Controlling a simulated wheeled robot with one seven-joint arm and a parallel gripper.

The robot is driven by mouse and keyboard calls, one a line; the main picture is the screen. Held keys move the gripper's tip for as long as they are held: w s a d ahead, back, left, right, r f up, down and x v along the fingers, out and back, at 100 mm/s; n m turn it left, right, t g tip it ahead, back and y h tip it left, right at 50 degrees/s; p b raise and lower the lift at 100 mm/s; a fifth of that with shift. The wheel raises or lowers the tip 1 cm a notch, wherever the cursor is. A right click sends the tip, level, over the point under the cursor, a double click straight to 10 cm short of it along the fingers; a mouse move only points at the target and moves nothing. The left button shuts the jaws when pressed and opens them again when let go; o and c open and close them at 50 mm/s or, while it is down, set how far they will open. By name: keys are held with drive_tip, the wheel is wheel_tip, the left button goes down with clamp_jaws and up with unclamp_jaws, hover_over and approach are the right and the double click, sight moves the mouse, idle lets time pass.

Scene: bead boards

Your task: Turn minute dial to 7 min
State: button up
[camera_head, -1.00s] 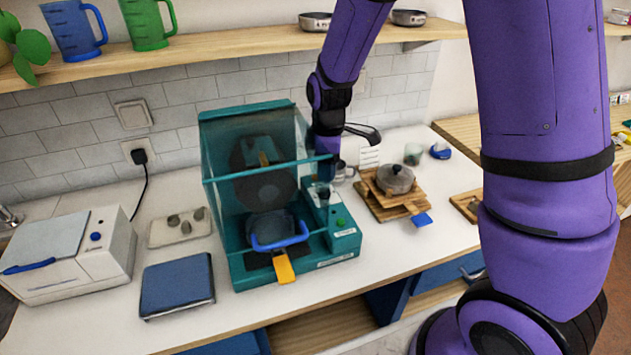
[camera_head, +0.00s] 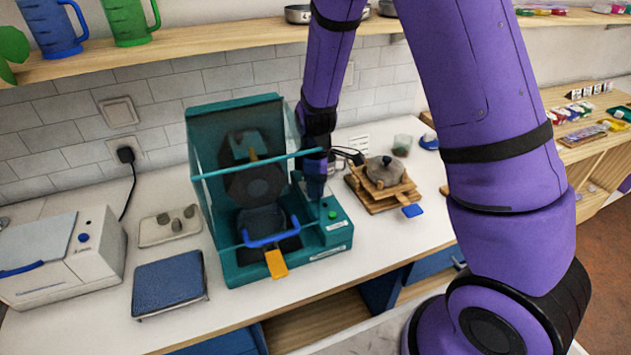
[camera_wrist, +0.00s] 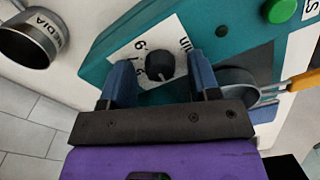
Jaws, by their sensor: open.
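The minute dial (camera_wrist: 160,65) is a small dark round knob on a white scale plate marked "min" on the teal machine. In the wrist view my gripper (camera_wrist: 158,72) is open, with one blue finger on each side of the dial. I cannot tell whether the fingers touch it. The dial's exact setting is too unclear to read. In the head view the teal machine (camera_head: 230,278) stands on the counter, and my gripper (camera_head: 316,185) points down at its right-hand panel. The dial is hidden there behind my gripper. A green button (camera_head: 333,215) sits on the panel in front.
The machine has a raised clear cover, a blue handle (camera_head: 270,240) and an orange tab (camera_head: 276,264). A metal cup (camera_wrist: 28,42) stands close beside it in the wrist view. Wooden boards with a lidded pot (camera_head: 384,171) lie to the right. A blue pad (camera_head: 168,280) lies left.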

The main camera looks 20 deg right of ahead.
drive_tip(key=c, duration=0.9)
drive_tip(key=shift+m, duration=0.3)
drive_tip(key=m, duration=0.9)
drive_tip(key=shift+m, duration=2.3)
